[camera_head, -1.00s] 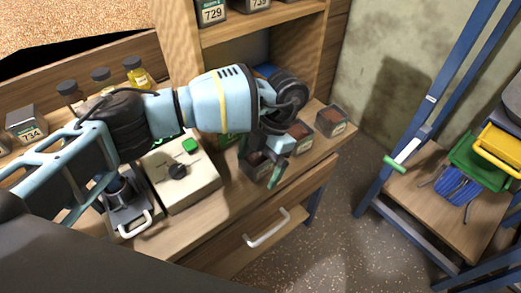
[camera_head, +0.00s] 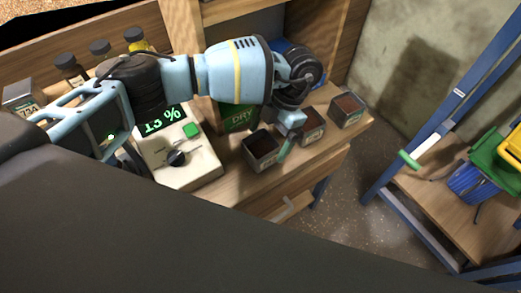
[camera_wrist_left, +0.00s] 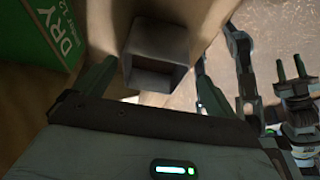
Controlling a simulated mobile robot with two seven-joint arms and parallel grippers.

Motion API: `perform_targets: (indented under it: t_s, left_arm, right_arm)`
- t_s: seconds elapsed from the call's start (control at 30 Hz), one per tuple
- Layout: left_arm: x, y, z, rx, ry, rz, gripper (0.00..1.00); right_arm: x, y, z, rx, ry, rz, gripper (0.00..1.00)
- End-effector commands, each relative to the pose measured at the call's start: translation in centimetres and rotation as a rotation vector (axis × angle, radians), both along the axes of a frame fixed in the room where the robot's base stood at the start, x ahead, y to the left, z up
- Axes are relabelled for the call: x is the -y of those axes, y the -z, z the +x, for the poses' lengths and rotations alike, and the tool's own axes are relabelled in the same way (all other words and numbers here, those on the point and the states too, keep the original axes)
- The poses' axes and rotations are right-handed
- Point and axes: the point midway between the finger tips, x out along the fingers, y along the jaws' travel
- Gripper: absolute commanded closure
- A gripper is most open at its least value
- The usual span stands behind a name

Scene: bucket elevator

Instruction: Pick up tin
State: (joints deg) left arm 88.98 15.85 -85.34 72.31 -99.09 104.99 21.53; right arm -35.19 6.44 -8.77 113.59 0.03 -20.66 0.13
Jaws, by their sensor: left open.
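Three small open metal tins with dark reddish-brown contents stand in a slanting row on the bench: a near tin (camera_head: 262,152), a middle tin (camera_head: 312,127) and a far tin (camera_head: 346,109). My left gripper (camera_head: 287,140) is open between the near and middle tins, partly covering the middle one. In the left wrist view one square tin (camera_wrist_left: 158,50) shows between and just beyond the spread fingertips of my left gripper (camera_wrist_left: 155,82). I cannot tell whether a finger touches it. An arm with a gripper at the right of that view (camera_wrist_left: 290,68) looks like my right one.
A green DRY box (camera_head: 240,117) stands behind the near tin, and a cream meter reading 13 % (camera_head: 185,158) is to its left. Bottles (camera_head: 135,40) stand at the back left. A blue rack (camera_head: 425,185) with bins is on the right, across a floor gap.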

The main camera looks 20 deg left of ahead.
Motion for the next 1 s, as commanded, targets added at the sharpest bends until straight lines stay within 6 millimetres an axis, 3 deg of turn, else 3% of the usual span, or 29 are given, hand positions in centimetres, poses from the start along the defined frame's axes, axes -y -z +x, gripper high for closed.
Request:
perform_targets:
  t_s: [0.17,0.5,0.77,1.0]
  left_arm:
    - [-0.4,0.6,-0.2,0.000,-0.001,0.000,0.05]
    - [-1.8,4.4,-1.2,0.000,0.000,0.000,0.05]
    - [-1.8,4.7,-1.2,0.000,0.000,0.000,0.05]
    - [-1.8,4.7,-1.2,0.000,0.000,0.000,0.33]
  right_arm:
    - [0.0,-0.5,0.7,0.016,0.000,0.001,0.64]
    - [0.0,-1.3,1.3,0.034,0.001,0.001,0.64]
    - [0.1,-1.3,1.3,0.034,-0.001,0.000,0.64]
    - [0.1,-1.2,1.2,0.032,-0.002,-0.001,0.64]
